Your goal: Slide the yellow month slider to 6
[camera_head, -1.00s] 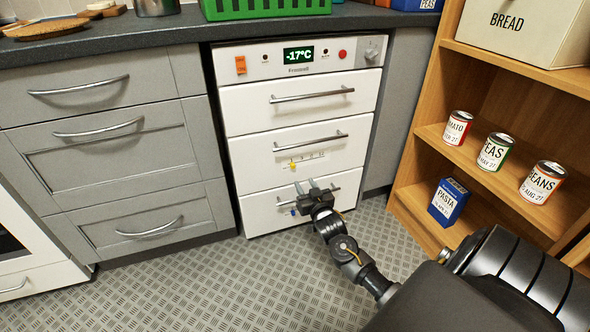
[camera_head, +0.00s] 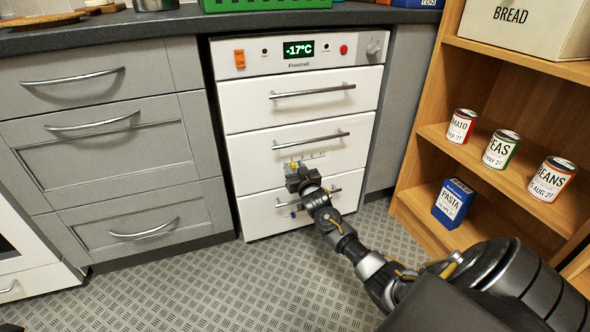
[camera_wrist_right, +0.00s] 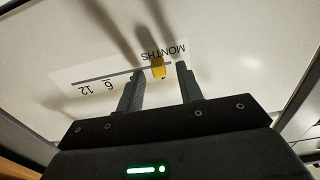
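The yellow month slider (camera_wrist_right: 158,68) sits on a thin track on a white drawer front. In the right wrist view the scale (camera_wrist_right: 100,80) appears upside down, with MONTHS, 6 and 12 legible; the slider is near the MONTHS end, away from 6. My right gripper (camera_wrist_right: 161,86) is open, one finger on each side of the slider, with gaps showing; contact depth is unclear. In the head view my right gripper (camera_head: 296,170) is at the middle freezer drawer (camera_head: 345,155) and largely covers the slider.
Bar handles (camera_head: 310,140) stick out from the freezer drawers. A blue slider (camera_head: 293,214) is on the bottom drawer, below my gripper. A wooden shelf (camera_head: 430,135) with cans and a pasta box stands at right. The floor (camera_head: 200,285) in front is clear.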

